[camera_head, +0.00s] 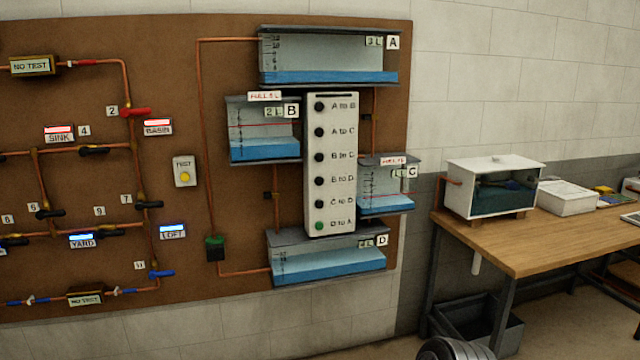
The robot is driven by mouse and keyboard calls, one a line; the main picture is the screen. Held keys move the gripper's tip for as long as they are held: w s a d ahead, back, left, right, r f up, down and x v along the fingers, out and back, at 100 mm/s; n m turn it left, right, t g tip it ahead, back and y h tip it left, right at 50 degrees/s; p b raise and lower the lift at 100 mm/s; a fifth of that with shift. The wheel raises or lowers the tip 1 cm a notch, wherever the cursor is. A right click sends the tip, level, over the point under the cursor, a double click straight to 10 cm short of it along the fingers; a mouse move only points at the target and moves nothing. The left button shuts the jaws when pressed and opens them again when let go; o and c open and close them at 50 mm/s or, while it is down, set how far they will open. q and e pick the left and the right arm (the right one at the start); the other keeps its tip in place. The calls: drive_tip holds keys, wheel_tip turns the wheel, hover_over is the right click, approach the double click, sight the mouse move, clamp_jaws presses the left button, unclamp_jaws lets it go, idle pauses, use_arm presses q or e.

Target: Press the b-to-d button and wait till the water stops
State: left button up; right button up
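The white button panel (332,100) is mounted on the brown board and holds a column of round buttons. The B to D button (319,181) is dark and is the fourth from the top. The lowest button, D to A (319,225), is green; the others are dark. Tank B (263,140), left of the panel, holds blue water in its lower part, below a red line. Tank D (328,264), below the panel, holds blue water to about half or more. Neither gripper is in view.
Tank A (328,60) has a shallow blue layer; tank C (386,188) is partly filled. Copper pipes, valves and a TEST button (185,175) are on the board (235,300). A wooden bench (510,245) with a glass-fronted box (492,187) stands at the right.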

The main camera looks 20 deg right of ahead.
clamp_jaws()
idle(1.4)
